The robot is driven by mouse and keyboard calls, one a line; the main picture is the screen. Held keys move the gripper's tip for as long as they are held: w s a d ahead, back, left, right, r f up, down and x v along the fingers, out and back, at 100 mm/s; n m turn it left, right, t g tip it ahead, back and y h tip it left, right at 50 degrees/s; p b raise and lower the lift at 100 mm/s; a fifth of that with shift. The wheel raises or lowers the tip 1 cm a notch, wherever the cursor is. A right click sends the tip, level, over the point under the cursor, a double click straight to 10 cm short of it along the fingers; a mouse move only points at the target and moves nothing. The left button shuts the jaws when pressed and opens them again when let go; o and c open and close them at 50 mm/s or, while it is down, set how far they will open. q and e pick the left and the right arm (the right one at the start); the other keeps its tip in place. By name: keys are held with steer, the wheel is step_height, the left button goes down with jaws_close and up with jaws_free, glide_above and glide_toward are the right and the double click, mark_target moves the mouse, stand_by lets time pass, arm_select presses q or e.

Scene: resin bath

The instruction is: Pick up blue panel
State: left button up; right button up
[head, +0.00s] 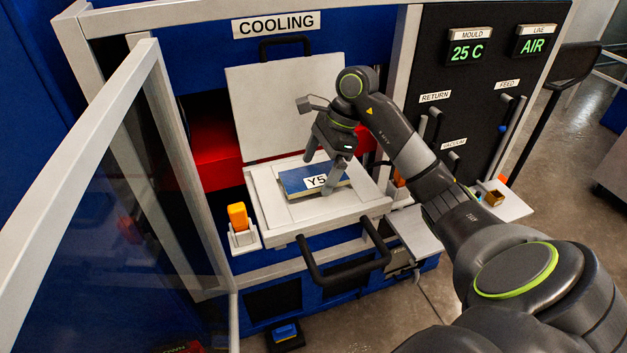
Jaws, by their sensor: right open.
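The blue panel (296,181) lies flat on the pale lower mould plate (277,218) under the COOLING sign. It carries a white label reading Y5, partly covered by my gripper. My right gripper (321,175) reaches in from the right and points down at the panel. I cannot tell whether the fingers touch the panel. My left gripper does not show.
The raised mould lid (285,108) stands upright behind the plate. A black handle bar (345,262) sticks out in front. An orange block (238,216) sits in a holder at left. An open glass door (110,230) fills the left side. A small shelf (508,205) juts out at right.

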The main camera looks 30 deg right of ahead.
steer(key=shift+a+f, duration=0.1)
steer(key=shift+f, duration=0.05)
steer(key=c, duration=1.1)
